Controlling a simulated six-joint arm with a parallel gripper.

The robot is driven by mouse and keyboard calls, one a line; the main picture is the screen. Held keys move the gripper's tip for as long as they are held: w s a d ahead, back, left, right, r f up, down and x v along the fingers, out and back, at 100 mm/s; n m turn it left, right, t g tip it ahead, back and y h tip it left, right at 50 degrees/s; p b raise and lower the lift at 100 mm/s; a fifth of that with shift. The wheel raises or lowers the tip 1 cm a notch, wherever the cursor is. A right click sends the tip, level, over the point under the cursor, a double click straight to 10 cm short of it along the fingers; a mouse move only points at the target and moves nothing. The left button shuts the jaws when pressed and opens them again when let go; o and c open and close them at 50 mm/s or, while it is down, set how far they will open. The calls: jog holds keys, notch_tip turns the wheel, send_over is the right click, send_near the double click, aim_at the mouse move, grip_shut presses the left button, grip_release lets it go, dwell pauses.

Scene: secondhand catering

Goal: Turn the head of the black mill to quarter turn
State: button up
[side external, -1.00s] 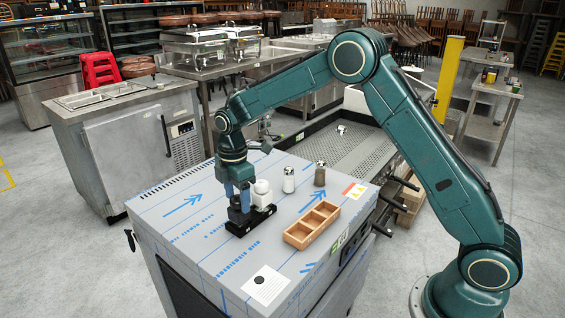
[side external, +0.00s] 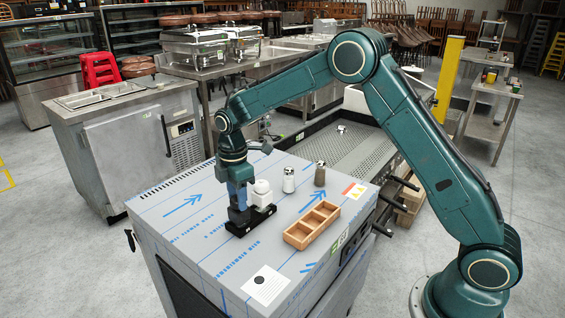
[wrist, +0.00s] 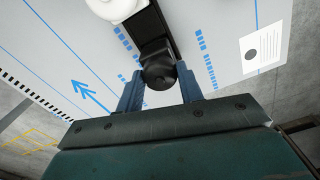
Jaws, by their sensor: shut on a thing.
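The black mill (wrist: 158,75) stands in a black base (side external: 262,216), which holds it beside a white mill (side external: 261,189). The white mill also shows at the top of the wrist view (wrist: 112,8). My gripper (side external: 238,206) points down over the black mill. In the wrist view its two blue fingers are on either side of the mill's round dark head, and they are shut on it. The fingers hide most of the black mill in the side view. I cannot tell the angle of the head from any mark.
A wooden tray with compartments (side external: 297,241) lies right of the base. A light shaker (side external: 289,181) and a brown shaker (side external: 320,175) stand behind it. A white card (side external: 266,284) lies near the worktop's front corner. The worktop left of the base is clear.

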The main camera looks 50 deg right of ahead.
jog(key=shift+m, duration=0.5)
jog(key=m, duration=0.2)
jog(key=shift+m, duration=0.4)
jog(key=m, duration=0.8)
jog(key=shift+m, duration=2.7)
jog(key=o, duration=1)
